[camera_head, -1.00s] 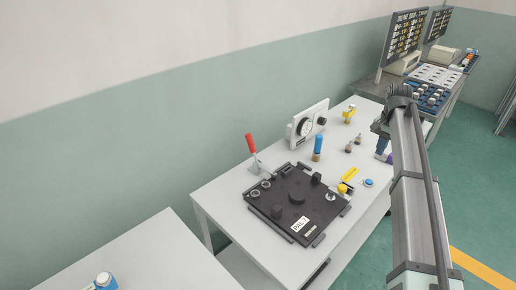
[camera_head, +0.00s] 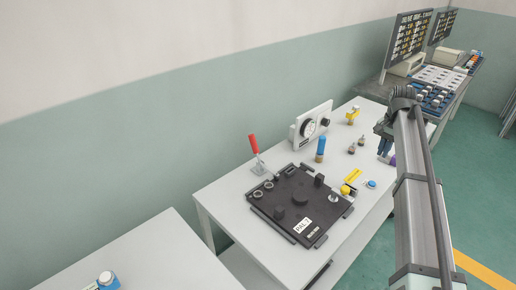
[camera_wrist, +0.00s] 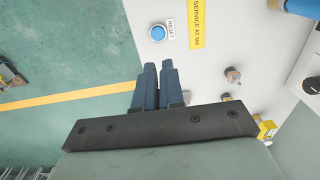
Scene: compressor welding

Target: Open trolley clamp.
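The toggle clamp with a red handle (camera_head: 254,144) stands at the back left edge of the black fixture plate (camera_head: 290,222) on the white table. Its handle points up, tilted slightly left. My gripper (camera_head: 385,147) is over the table's right edge, well to the right of the clamp and apart from it. In the wrist view my gripper (camera_wrist: 158,68) shows two blue fingers side by side, almost touching, with nothing between them. The clamp is outside the wrist view.
A gauge box (camera_head: 311,125), a blue-topped cylinder (camera_head: 320,147) and a yellow part (camera_head: 353,115) stand behind the plate. A blue reset button (camera_wrist: 157,32) and a yellow service label (camera_wrist: 196,22) lie near my fingers. Another white table (camera_head: 165,255) stands at front left.

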